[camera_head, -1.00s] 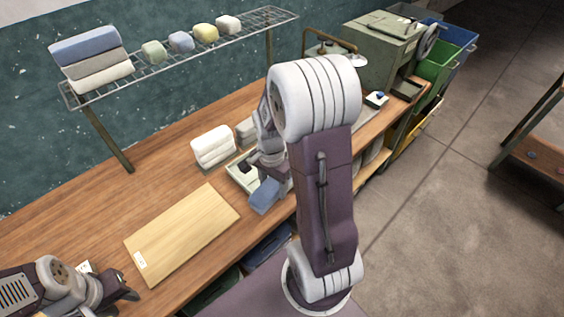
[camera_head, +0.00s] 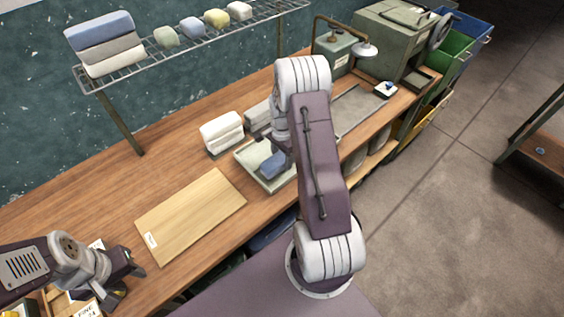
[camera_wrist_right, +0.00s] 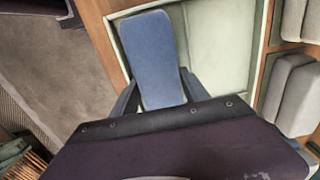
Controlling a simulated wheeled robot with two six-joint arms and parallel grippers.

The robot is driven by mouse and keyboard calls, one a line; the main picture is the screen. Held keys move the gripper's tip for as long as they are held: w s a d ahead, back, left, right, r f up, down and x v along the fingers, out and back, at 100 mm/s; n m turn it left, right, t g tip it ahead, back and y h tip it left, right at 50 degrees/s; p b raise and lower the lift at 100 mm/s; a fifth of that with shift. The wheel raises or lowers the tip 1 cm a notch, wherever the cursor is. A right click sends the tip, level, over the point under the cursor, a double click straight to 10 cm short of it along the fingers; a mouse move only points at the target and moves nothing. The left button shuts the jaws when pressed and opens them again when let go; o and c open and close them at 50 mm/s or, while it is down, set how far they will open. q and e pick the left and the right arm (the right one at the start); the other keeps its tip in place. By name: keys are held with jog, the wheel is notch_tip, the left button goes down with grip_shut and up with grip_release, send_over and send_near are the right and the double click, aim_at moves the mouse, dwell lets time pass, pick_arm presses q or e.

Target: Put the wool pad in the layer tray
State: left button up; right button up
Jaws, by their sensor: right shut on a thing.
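The wool pad, a blue slab (camera_head: 272,165), shows over the pale layer tray (camera_head: 248,172) in the head view. My right gripper (camera_wrist_right: 160,92) is shut on the near end of the wool pad (camera_wrist_right: 150,45) in the right wrist view. The pad lies over the left part of the tray (camera_wrist_right: 222,50), inside its rim; whether it touches the floor of the tray I cannot tell.
A white folded stack (camera_head: 222,133) and a grey stack (camera_head: 258,115) stand close behind the tray. A wooden board (camera_head: 190,215) lies to its left. A lamp (camera_head: 365,50) stands at the back.

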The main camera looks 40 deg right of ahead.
aim_at(282, 163)
notch_tip(282, 163, down, 3)
jog(key=shift+r, duration=0.1)
jog(key=shift+w+d+f, duration=0.1)
jog(key=shift+w+f, duration=0.05)
jog(key=shift+f, duration=0.1)
jog(key=o, duration=1.1)
jog(key=shift+f, duration=0.1)
jog(key=shift+c, duration=0.2)
jog(key=shift+o, duration=0.7)
